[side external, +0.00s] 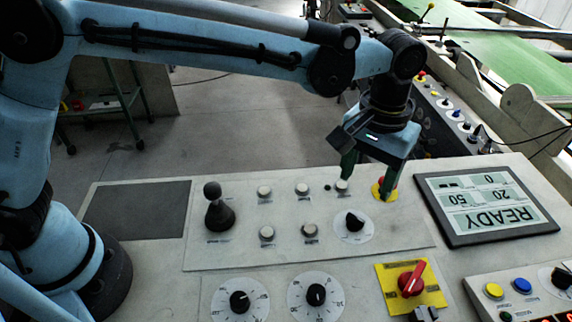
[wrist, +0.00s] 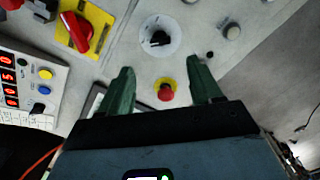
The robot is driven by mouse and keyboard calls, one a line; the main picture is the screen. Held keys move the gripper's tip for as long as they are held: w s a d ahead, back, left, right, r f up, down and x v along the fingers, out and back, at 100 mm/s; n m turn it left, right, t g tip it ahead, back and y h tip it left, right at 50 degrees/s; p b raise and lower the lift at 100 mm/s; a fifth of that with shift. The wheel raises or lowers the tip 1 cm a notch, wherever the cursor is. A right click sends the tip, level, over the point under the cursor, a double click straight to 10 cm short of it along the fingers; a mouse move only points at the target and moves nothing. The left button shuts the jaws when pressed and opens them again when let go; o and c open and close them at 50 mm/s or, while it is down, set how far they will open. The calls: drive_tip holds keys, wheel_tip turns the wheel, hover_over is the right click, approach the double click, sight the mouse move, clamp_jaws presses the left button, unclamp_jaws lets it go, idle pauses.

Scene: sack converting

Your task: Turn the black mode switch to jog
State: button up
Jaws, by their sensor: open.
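A black rotary switch (side external: 354,222) sits on a round white dial on the grey panel. It looks like the mode switch, and its dial lettering is too small to read. It also shows in the wrist view (wrist: 158,38), ahead of the fingertips. My gripper (side external: 368,180) is open and empty, pointing down over the panel, behind and slightly right of the switch and not touching it. In the wrist view, its green fingers (wrist: 160,72) stand apart, with a red mushroom button (wrist: 166,93) on a yellow ring visible between them.
A black joystick (side external: 216,212) and several white buttons lie left of the switch. Two dial knobs (side external: 239,301) and a red rotary handle (side external: 412,280) on a yellow plate are nearer the front. A display (side external: 490,205) reading READY lies at the right.

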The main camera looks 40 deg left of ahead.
sight(356, 218)
wheel_tip(356, 218, down, 10)
idle(0.4)
drive_tip(key=shift+c, duration=0.4)
drive_tip(key=c, duration=1)
